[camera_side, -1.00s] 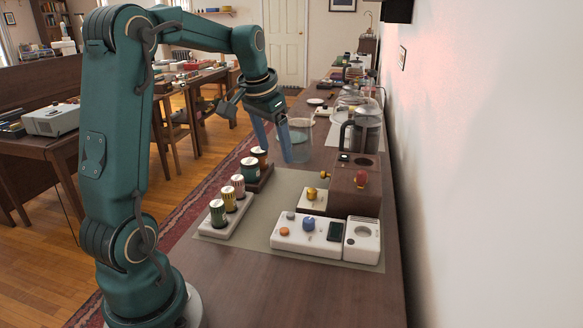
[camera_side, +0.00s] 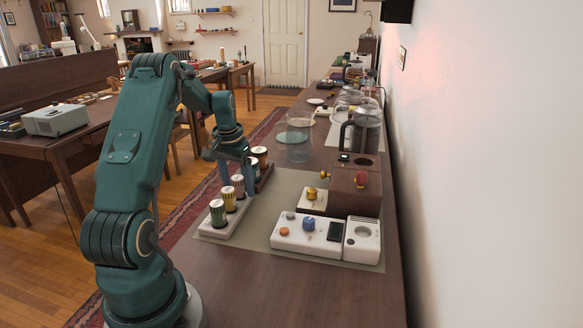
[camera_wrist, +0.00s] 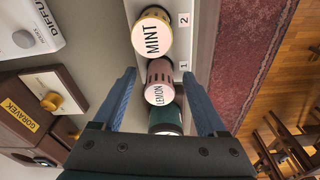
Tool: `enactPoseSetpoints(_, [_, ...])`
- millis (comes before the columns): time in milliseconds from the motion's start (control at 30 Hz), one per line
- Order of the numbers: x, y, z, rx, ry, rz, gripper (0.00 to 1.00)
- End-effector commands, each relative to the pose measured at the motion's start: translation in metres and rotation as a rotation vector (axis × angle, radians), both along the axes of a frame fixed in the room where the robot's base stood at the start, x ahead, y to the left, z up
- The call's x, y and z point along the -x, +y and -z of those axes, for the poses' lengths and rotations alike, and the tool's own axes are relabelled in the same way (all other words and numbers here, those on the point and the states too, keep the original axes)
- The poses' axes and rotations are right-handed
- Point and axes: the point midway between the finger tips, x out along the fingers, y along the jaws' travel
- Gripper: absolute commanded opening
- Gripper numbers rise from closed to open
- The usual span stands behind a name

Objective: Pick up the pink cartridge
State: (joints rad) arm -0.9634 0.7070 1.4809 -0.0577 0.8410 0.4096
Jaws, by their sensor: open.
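The pink cartridge (camera_side: 239,187) stands upright with a pale top in the white rack (camera_side: 212,235), behind the yellow cartridge (camera_side: 229,201). In the wrist view the pink cartridge (camera_wrist: 159,75) has a round white top reading LEMON. My gripper (camera_side: 236,173) is over the row, fingers pointing down. In the wrist view my gripper (camera_wrist: 159,76) is open, with one blue finger on each side of the pink cartridge. Gaps show on both sides, so it does not appear gripped. How far down the fingers reach beside it is hard to tell.
The yellow cartridge reads MINT in the wrist view (camera_wrist: 152,36). A dark green cartridge (camera_wrist: 166,116) is close on the other side. A white control panel (camera_side: 305,246) lies right, across bare mat.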

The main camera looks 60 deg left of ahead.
Motion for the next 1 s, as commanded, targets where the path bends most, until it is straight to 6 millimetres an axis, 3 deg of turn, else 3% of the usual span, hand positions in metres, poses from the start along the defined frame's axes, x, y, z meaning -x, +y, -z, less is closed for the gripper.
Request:
enactPoseSetpoints(200, [0.0,0.0,0.001,0.0,0.0,0.001,0.75])
enactPoseSetpoints(267, [0.0,0.0,0.001,0.0,0.0,0.001,0.56])
enactPoseSetpoints(400, [0.0,0.0,0.001,0.0,0.001,0.001,0.02])
enactPoseSetpoints(767, [0.0,0.0,-0.005,-0.001,-0.001,0.001,0.0])
enactPoseSetpoints(1000, [-0.001,0.001,-0.048,-0.006,-0.004,0.001,0.0])
